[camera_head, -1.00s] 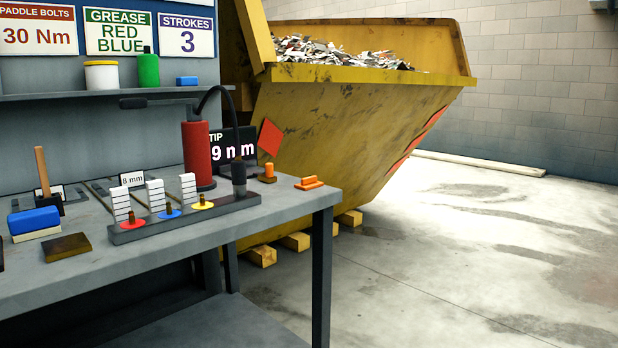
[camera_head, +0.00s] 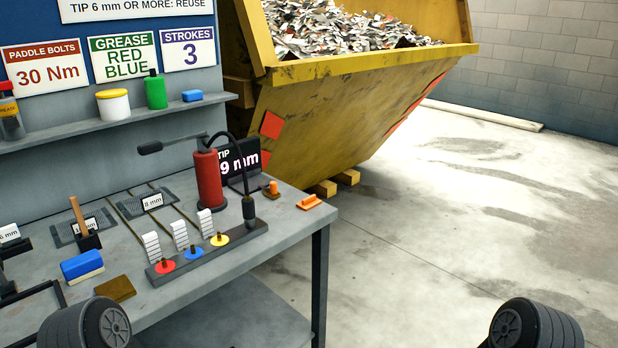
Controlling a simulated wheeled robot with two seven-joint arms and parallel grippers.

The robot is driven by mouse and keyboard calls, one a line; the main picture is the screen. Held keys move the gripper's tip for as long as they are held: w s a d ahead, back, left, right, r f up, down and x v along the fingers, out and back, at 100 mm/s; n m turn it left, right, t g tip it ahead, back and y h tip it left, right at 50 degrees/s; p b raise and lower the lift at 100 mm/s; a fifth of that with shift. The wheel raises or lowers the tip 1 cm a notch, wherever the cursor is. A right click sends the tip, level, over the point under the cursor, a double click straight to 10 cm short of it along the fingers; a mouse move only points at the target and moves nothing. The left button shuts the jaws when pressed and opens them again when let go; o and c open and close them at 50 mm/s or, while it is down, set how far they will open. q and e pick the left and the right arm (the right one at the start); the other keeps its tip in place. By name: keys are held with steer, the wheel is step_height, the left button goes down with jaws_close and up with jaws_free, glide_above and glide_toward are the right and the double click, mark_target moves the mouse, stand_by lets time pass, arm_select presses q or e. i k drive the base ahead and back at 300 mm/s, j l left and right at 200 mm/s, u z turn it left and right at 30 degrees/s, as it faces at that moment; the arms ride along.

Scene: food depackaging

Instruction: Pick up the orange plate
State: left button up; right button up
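A small flat orange piece with a raised ridge, which looks like the orange plate (camera_head: 309,202), lies on the grey workbench (camera_head: 200,290) near its right end. Nothing covers it. Dark ribbed round parts, likely of my own arms, show at the bottom left and bottom right edges. No gripper fingers are in view, and nothing of mine touches the plate.
A red grease pump (camera_head: 208,178) with a black hose and a rail (camera_head: 215,248) with coloured discs are further left. A yellow skip (camera_head: 350,110) stands behind. Floor right of the bench is clear.

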mark_target(306, 203)
steer(key=u, duration=0.35)
steer(key=i+l+u, duration=0.35)
steer(key=l+u, duration=0.2)
steer(key=l, duration=0.15)
steer(key=i+l+u, duration=0.1)
steer(key=l+u, duration=0.15)
steer(key=l, duration=0.15)
steer(key=i+l, duration=0.15)
steer(key=l, duration=0.55)
steer(key=i+l+u, duration=0.1)
steer(key=l, duration=0.65)
steer(key=i+l+u, duration=0.1)
steer(key=l, duration=0.6)
steer(key=i+l, duration=0.15)
steer(key=l, duration=0.6)
steer(key=i+l+u, duration=0.1)
steer(key=l, duration=0.65)
